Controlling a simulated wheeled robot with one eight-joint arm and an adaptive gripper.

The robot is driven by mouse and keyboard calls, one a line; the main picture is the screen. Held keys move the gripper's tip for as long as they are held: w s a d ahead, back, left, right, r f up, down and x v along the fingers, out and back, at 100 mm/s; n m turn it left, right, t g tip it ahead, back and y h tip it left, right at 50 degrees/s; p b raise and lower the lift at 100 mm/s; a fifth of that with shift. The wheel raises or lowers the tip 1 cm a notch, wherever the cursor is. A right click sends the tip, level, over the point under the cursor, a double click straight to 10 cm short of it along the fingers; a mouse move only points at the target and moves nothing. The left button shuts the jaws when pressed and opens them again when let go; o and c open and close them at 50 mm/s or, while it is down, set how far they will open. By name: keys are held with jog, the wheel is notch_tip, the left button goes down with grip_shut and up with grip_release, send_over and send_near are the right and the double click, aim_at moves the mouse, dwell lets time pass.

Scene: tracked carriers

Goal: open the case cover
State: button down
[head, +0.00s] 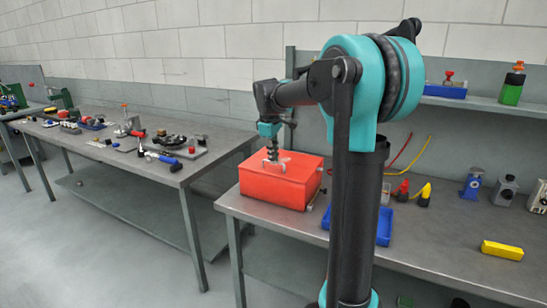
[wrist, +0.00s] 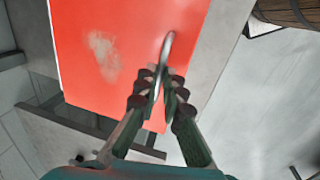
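The red case (head: 266,190) stands near the left end of the right-hand workbench. Its red cover (head: 301,169) looks flat and closed, with no gap that I can make out. A slim grey handle (wrist: 167,48) stands on the cover, which fills the upper middle of the wrist view (wrist: 115,60). My gripper (head: 271,155) reaches down from above onto the cover. In the wrist view its fingers (wrist: 161,82) are close together on both sides of the handle and appear shut on it. The fingers hide part of the handle.
A blue tray (head: 384,228) lies right of the case, partly behind my arm. A yellow block (head: 502,250), a blue tool (head: 473,183) and other small parts stand farther right. A shelf (head: 480,103) runs above. Another bench (head: 110,150) with tools is at left.

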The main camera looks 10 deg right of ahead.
jog(key=shift+r, duration=0.1)
dwell(0.4)
jog(key=shift+w+d+r+g+y, duration=0.2)
jog(key=shift+w+r+g, duration=0.15)
jog(key=shift+r, duration=0.35)
jog(key=shift+w+d+r+g+y, duration=0.25)
jog(key=shift+r+g, duration=0.1)
jog(key=shift+r, duration=0.35)
jog(key=c, duration=2.3)
grip_release()
jog(key=shift+r, duration=0.15)
jog(key=o, duration=0.7)
jog(key=shift+c, duration=0.2)
notch_tip(320, 180, up, 12)
jog(key=shift+s+a, duration=0.25)
jog(key=shift+s, duration=0.05)
